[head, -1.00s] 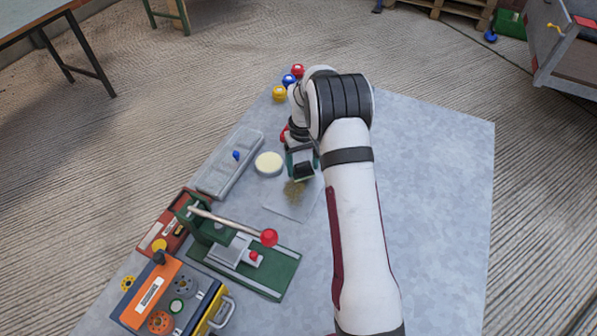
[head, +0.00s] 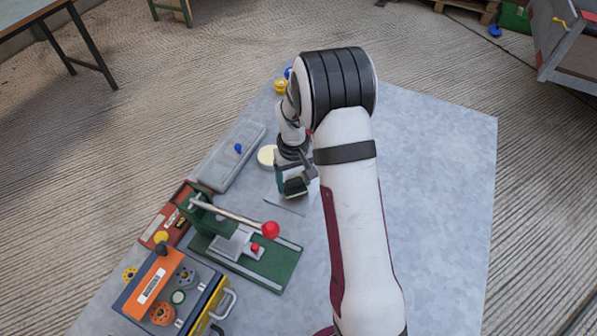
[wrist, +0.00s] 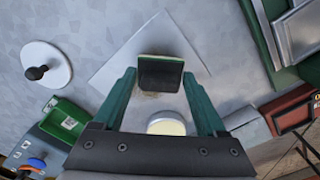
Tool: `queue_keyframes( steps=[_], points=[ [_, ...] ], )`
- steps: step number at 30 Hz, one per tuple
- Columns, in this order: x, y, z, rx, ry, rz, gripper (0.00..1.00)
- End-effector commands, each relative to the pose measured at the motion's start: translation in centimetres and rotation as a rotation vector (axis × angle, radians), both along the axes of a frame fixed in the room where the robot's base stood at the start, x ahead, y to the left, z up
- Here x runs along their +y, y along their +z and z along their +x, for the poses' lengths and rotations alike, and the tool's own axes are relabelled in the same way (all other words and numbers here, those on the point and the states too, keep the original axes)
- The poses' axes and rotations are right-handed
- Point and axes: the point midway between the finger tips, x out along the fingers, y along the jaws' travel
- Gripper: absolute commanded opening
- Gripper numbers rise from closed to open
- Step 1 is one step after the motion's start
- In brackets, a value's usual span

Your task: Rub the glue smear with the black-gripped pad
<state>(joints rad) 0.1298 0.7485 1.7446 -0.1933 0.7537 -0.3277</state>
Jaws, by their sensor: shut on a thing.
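My gripper (wrist: 159,77) is shut on the black-gripped pad (wrist: 160,70), which sits between the two green fingertips in the wrist view. In the head view my gripper (head: 294,178) holds the pad (head: 295,187) over the pale sheet (head: 292,206). The sheet (wrist: 122,62) also spreads beneath the pad in the wrist view. The glue smear is mostly hidden under the pad; a faint brownish trace (wrist: 152,94) shows beside it. I cannot tell whether the pad touches the sheet.
A cream round disc (head: 266,156) lies just left of my gripper. A green lever press (head: 246,256) with a red knob stands nearer. A grey tray (head: 228,165) is at left. A white disc with a black knob (wrist: 46,68) shows in the wrist view. The table's right side is clear.

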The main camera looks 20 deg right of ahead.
Motion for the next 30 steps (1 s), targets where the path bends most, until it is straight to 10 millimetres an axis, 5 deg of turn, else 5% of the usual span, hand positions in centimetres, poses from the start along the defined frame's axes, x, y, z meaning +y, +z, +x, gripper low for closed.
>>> queue_keyframes(
  steps=[9,30],
  points=[
    [1.9,0.1,-1.9,-0.001,0.000,0.000,0.30],
    [-2.7,0.1,2.8,0.000,-0.001,0.000,0.30]
  ],
)
